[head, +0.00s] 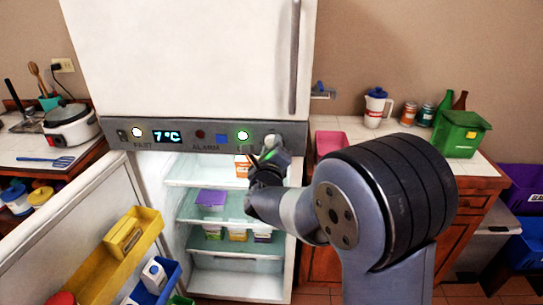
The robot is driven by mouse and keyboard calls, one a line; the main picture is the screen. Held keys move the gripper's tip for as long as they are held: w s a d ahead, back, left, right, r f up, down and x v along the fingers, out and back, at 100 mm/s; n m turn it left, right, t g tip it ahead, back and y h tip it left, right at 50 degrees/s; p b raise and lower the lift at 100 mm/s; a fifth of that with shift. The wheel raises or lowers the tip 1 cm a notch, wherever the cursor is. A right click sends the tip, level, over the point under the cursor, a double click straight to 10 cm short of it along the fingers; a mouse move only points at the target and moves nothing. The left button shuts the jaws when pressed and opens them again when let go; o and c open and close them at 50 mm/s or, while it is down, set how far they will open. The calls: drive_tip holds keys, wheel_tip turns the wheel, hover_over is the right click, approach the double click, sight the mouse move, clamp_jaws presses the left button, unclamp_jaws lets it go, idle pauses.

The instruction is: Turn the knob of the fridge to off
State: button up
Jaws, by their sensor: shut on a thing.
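The fridge (190,50) stands at the left centre with its lower door swung open to the left. A grey control panel (180,142) runs across it between the upper door and the lit lower compartment. The fridge knob (272,140) is at the panel's right end. My gripper (268,155) reaches up to the knob from below and is shut on it. The fingers and arm partly hide the knob, so its pointer setting cannot be read. The panel display (167,136) reads 7°C, and a green light (243,135) glows left of the knob.
Shelves (198,208) with several food boxes are behind and below my gripper. The open door (85,225) with yellow and blue bins fills the lower left. A counter (400,145) with a jug, jars and a green box is at right.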

drive_tip(key=n+p, duration=0.2)
drive_tip(key=n, duration=2.4)
drive_tip(key=shift+n, duration=0.3)
drive_tip(key=o, duration=1)
drive_tip(key=shift+r, duration=0.1)
drive_tip(key=shift+s, duration=0.1)
